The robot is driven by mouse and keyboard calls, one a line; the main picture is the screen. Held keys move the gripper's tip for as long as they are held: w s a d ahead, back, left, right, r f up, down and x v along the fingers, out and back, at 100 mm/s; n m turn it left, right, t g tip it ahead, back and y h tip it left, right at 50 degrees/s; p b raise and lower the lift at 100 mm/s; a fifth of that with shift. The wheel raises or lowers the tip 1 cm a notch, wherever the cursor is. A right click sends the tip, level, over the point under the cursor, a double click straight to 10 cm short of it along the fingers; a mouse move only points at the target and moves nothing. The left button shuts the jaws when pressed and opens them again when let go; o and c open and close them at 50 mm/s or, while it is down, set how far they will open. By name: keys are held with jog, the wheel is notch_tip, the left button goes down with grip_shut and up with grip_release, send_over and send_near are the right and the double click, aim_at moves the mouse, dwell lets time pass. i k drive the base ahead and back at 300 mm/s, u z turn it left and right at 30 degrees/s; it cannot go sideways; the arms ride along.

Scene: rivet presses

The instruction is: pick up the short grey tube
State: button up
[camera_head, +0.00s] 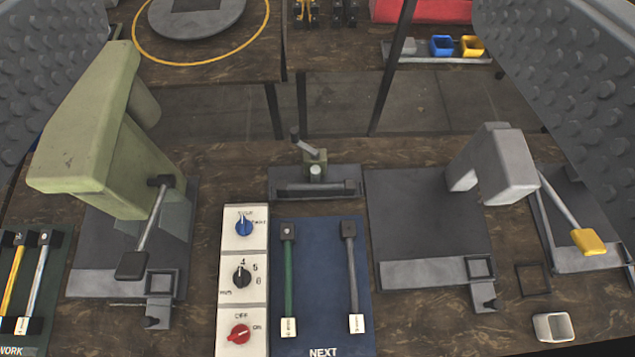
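The short grey tube (553,327) is a small, light grey, square hollow piece on the brown table at the lower right. Its open end faces up toward the camera. My gripper (310,100) shows as two dark grey, studded fingers at the upper left and upper right edges. They are wide apart with nothing held between them. The tube lies well below and to the right of the space between the fingers, apart from them.
A green press (85,130) stands left and a grey press (495,165) right, with a yellow-ended lever (588,241). A switch panel (241,277) and blue mat (322,270) with two rods lie between. Blue (441,45) and yellow (471,46) tubes sit on a back table.

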aim_at(348, 185)
jog(key=k, duration=1.15)
jog(key=z, duration=0.45)
jog(key=i, duration=1.6)
jog(key=u, duration=0.45)
